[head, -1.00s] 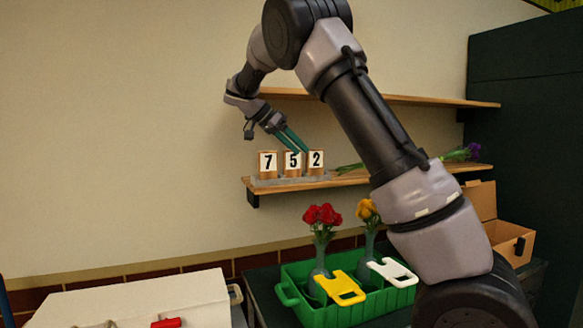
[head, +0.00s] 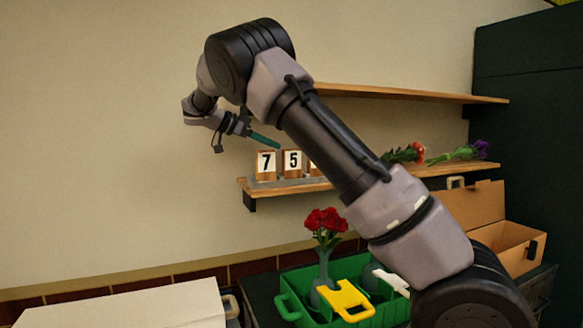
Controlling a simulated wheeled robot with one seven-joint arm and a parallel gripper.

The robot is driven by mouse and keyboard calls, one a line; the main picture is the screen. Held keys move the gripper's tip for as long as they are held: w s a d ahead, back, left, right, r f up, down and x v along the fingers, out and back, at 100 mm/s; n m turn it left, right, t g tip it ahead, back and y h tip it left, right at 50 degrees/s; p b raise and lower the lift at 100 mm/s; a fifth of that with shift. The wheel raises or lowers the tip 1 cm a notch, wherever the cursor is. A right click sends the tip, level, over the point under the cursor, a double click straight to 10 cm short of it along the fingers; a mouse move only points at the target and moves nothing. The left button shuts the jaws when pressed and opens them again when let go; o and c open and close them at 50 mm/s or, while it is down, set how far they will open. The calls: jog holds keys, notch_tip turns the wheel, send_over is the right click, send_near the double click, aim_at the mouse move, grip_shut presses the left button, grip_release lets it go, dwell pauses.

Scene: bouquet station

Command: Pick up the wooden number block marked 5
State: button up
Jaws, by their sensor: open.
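The wooden number block marked 5 (head: 292,162) stands upright in a grey holder (head: 258,184) on the lower shelf, its white face toward me. The block marked 7 (head: 265,163) stands to its left. A third block (head: 312,168) to its right is mostly hidden behind my arm. My gripper (head: 267,142) is open, with nothing seen between its teal fingers. Its fingertips are above and slightly left of the 5 block in the picture, apart from it. The fingers overlap in this view.
The upper shelf (head: 420,95) runs above the blocks. Flowers (head: 455,153) lie on the lower shelf's right part.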

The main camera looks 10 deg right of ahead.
aim_at(292, 166)
jog(key=x, duration=0.3)
jog(key=shift+d, duration=0.15)
jog(key=x, duration=0.4)
jog(key=shift+s+d, duration=0.2)
jog(key=shift+s, duration=0.05)
jog(key=shift+w+d+f, duration=0.1)
jog(key=shift+d+f, duration=0.15)
jog(key=shift+d, duration=0.2)
grip_shut()
